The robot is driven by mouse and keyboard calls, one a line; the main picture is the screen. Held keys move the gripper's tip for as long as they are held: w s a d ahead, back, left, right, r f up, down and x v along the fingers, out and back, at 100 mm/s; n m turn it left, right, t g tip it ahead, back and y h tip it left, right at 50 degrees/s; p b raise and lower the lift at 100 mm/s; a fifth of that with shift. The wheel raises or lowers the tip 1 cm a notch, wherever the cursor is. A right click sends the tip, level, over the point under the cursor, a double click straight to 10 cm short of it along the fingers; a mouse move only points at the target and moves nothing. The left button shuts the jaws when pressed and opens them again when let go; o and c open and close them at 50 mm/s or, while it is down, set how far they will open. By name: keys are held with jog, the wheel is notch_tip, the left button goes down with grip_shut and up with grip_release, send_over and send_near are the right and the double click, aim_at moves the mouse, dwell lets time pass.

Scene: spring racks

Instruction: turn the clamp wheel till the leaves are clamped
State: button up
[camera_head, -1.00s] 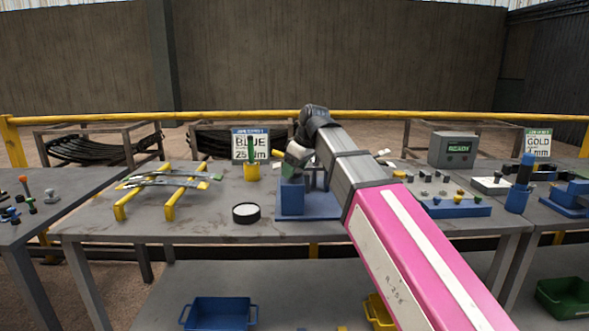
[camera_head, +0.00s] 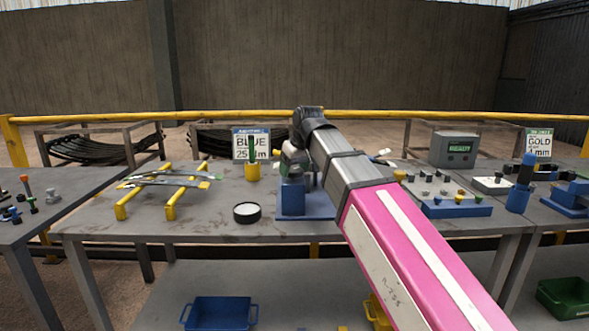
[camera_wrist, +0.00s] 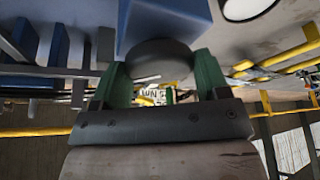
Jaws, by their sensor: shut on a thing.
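The blue clamp (camera_head: 303,207) stands on the middle of the bench, partly behind my arm in the head view. In the wrist view its blue block (camera_wrist: 165,20) shows above a dark round clamp wheel (camera_wrist: 160,62). My gripper (camera_wrist: 160,75) has one green finger on each side of this wheel and is shut on it. In the head view my gripper (camera_head: 287,164) is small, at the top of the clamp. Flat grey leaves (camera_head: 165,180) lie across two yellow rails (camera_head: 172,203) left of the clamp. Whether leaves sit inside the clamp is hidden.
A round black pot with a white top (camera_head: 247,212) stands just left of the clamp. A yellow cup (camera_head: 252,172) and a BLUE sign (camera_head: 250,145) stand behind it. A blue tray of small parts (camera_head: 455,208) and a grey display box (camera_head: 453,151) are at right.

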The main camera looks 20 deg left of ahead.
jog(key=o, duration=0.9)
jog(key=v, duration=1)
jog(key=shift+s+r, duration=0.15)
jog(key=shift+r, duration=0.25)
